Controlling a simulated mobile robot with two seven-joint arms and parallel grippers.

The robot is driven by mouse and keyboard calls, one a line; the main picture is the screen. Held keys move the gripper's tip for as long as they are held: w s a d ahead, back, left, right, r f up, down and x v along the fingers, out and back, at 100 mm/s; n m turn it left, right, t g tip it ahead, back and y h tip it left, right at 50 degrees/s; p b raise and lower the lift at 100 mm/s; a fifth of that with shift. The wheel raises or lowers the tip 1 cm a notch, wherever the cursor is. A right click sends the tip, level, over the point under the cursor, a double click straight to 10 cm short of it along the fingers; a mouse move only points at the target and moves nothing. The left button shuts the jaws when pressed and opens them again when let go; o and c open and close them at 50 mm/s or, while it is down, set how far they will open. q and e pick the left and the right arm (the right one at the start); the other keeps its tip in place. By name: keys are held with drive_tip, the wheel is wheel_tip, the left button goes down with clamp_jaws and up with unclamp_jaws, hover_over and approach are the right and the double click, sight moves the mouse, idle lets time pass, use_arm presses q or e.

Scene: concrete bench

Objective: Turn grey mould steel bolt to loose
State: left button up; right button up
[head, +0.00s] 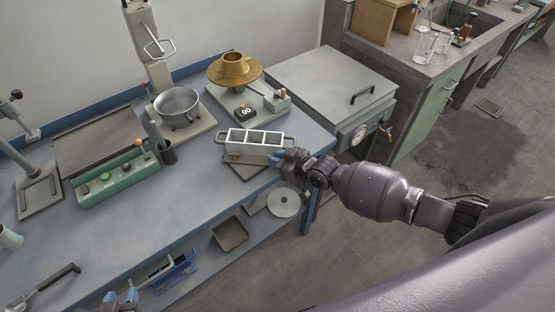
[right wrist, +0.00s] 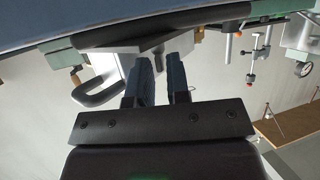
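The grey three-compartment mould (head: 255,148) stands on a plate near the bench's front right edge, with a brass knob (head: 233,156) at its front left. My right gripper (head: 278,160) is at the mould's right end. In the right wrist view its two fingers (right wrist: 160,75) are apart with a narrow gap, tips close to the mould's grey body (right wrist: 127,58).
A grey lidded box (head: 330,80) is to the right. A green control unit (head: 118,180) is to the left. The bench's front left is mostly clear.

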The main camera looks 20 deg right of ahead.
drive_tip(key=shift+c, duration=0.3)
clamp_jaws()
drive_tip(key=shift+w+b, duration=0.15)
drive_tip(key=shift+b, duration=0.3)
drive_tip(key=n+b, duration=0.1)
drive_tip(key=b, duration=0.1)
drive_tip(key=g+y+b, duration=0.1)
drive_tip(key=b, duration=0.2)
drive_tip(key=shift+w+d+n+y, duration=0.1)
drive_tip(key=shift+w+n+y, duration=0.05)
drive_tip(key=shift+n+y, duration=0.2)
drive_tip(key=shift+g+b, duration=0.3)
drive_tip(key=shift+b, duration=0.25)
drive_tip(key=shift+d+n+y+b, duration=0.1)
drive_tip(key=shift+n+y+b, duration=0.3)
drive_tip(key=shift+b, duration=0.4)
use_arm(q)
wheel_tip(320, 180, down, 9)
drive_tip(key=shift+s+f+g, duration=0.2)
drive_tip(key=shift+s+g, duration=0.05)
drive_tip(key=shift+g, duration=0.05)
drive_tip(key=shift+s, duration=0.1)
drive_tip(key=shift+s, duration=0.1)
use_arm(e)
drive_tip(key=shift+o, duration=0.3)
unclamp_jaws()
drive_tip(key=shift+g, duration=0.3)
